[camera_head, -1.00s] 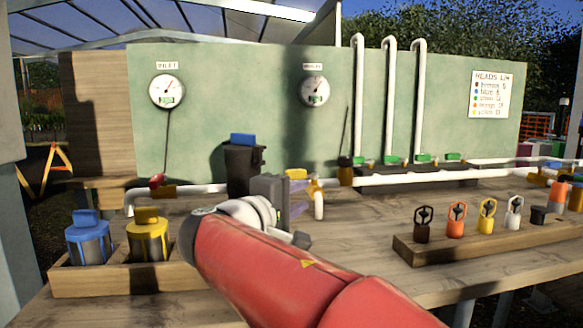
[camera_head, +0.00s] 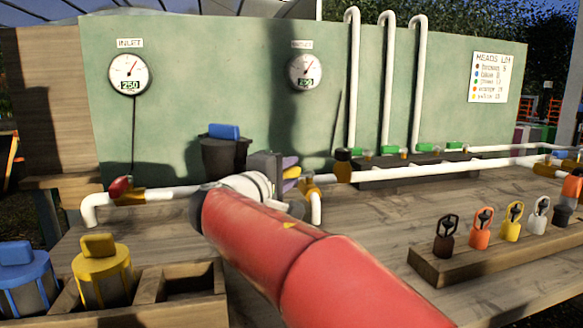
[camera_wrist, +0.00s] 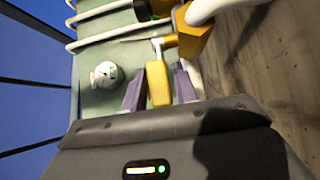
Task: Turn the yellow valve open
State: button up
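The yellow valve (camera_head: 308,187) sits on the white pipe just right of my gripper in the head view, partly hidden by my arm. In the wrist view its yellow handle (camera_wrist: 159,84) lies between the two purple fingers of my gripper (camera_wrist: 159,78), and the yellow valve body (camera_wrist: 193,36) is beyond it. The fingers are close along both sides of the handle; I cannot tell whether they press on it. In the head view my gripper (camera_head: 291,173) is at the pipe, with yellow showing between its fingers.
Gauges marked inlet (camera_head: 129,74) and, to the right, a second one (camera_head: 304,73) hang on the green board. A red-handled valve (camera_head: 120,186) is on the left pipe. Blue and yellow canisters (camera_head: 101,268) stand front left. A wooden rack (camera_head: 470,262) of coloured heads stands right.

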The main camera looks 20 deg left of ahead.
jog(key=shift+x, duration=0.85)
grip_shut()
